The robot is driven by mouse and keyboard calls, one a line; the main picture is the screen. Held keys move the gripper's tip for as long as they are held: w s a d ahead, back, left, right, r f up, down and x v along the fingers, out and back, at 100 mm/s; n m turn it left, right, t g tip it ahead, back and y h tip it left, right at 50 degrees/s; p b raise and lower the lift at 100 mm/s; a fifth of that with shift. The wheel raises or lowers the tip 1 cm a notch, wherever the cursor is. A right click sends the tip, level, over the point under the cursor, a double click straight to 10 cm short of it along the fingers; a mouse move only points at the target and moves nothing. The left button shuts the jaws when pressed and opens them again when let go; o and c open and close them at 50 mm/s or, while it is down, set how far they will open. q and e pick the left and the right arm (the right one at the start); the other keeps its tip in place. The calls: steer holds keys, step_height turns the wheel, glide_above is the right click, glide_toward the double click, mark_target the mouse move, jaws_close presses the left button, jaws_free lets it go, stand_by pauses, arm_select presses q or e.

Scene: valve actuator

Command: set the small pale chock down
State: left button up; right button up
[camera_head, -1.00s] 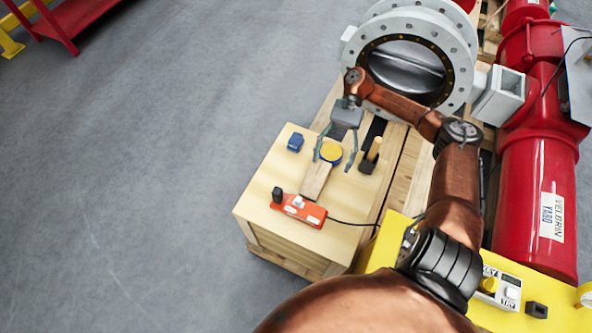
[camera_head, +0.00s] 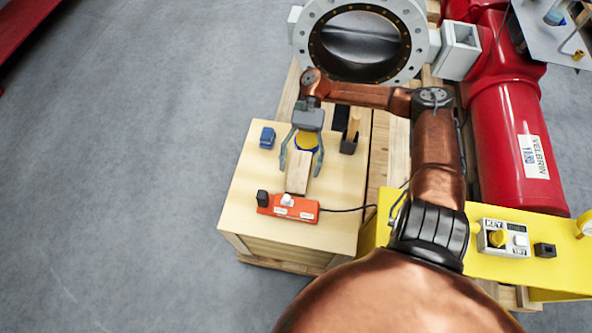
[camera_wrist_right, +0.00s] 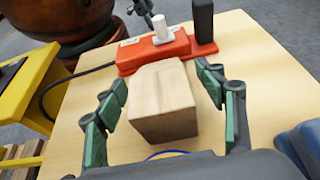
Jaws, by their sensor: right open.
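The small pale chock (camera_head: 298,172) is a plain light wooden block on the light wooden crate top, just behind the orange box. In the right wrist view the chock (camera_wrist_right: 163,102) fills the middle, upright between the fingers. My right gripper (camera_head: 300,164) is open around it, one finger on each side. In the right wrist view the gripper (camera_wrist_right: 163,82) shows gaps between both green-padded fingers and the block. The chock's underside is hidden. My left gripper is not in view.
The orange box (camera_head: 287,207) with a white knob and black post stands close in front of the chock, its cable running right. A yellow disc (camera_head: 306,141) is behind it. A blue block (camera_head: 267,138) and a black holder (camera_head: 348,145) flank it. The crate top (camera_head: 245,190) is bare at left.

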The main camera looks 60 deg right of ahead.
steer(key=shift+s+a+f, duration=0.1)
steer(key=shift+a, duration=0.25)
steer(key=shift+c, duration=0.2)
steer(key=c, duration=1.5)
